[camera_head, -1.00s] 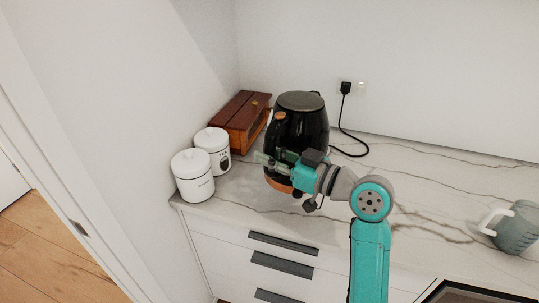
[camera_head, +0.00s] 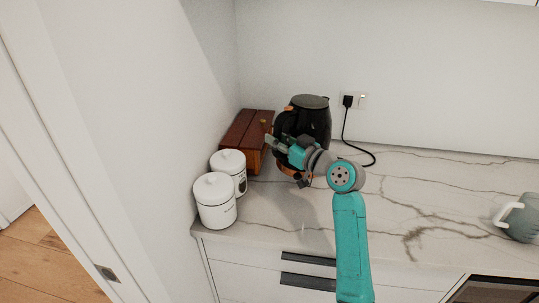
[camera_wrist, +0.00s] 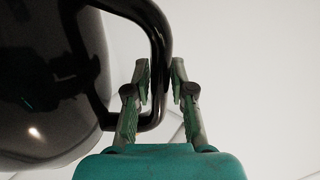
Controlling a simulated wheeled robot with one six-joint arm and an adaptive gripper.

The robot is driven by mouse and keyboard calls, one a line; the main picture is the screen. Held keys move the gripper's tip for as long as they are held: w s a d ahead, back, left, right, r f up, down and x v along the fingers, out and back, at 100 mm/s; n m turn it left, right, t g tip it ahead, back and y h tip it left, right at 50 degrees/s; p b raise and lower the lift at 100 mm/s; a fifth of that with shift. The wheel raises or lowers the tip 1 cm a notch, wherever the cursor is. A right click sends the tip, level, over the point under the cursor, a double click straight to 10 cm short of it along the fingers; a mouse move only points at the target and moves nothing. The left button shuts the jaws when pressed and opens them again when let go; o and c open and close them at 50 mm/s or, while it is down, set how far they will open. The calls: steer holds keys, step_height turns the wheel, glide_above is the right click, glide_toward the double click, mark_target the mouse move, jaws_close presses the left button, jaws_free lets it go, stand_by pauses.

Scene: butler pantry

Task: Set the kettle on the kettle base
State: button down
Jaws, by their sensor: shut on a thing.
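The black kettle (camera_head: 314,122) has a dark lid and copper-coloured trim. In the wrist view my gripper (camera_wrist: 161,68) is shut on the kettle's black handle (camera_wrist: 158,40), with a finger on each side, and the glossy kettle body (camera_wrist: 45,90) fills the left. I cannot make out the kettle base; the kettle and my arm hide the counter there. Whether the kettle touches anything below is unclear.
A wooden box (camera_head: 246,130) stands close left of the kettle. Two white lidded canisters (camera_head: 214,203) stand nearer, by the left wall. A black cord (camera_head: 345,130) runs from the socket to the counter behind the kettle. A grey-green mug (camera_head: 522,218) is far right; the counter between is clear.

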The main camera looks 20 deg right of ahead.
steer(key=w+d+h, duration=0.1)
steer(key=w+d, duration=0.2)
steer(key=w+d+f+m+h, duration=0.1)
steer(key=w+d+h, duration=0.1)
steer(key=w+d, duration=0.1)
steer(key=w+d+m+h, duration=0.1)
steer(key=w+d, duration=0.2)
steer(key=d, duration=0.1)
steer(key=shift+w+d+f+t, duration=0.35)
steer(key=shift+t, duration=0.05)
steer(key=shift+f, duration=2.05)
steer(key=shift+d+r, duration=0.1)
steer(key=shift+d, duration=0.2)
steer(key=shift+f, duration=0.5)
stand_by(0.7)
steer(key=c, duration=1)
jaws_free()
steer(key=shift+o, duration=0.3)
steer(key=shift+f, duration=0.3)
steer(key=s, duration=0.8)
steer(key=s+d, duration=0.1)
steer(key=s, duration=0.3)
steer(key=shift+d+r, duration=0.1)
steer(key=shift+r, duration=0.1)
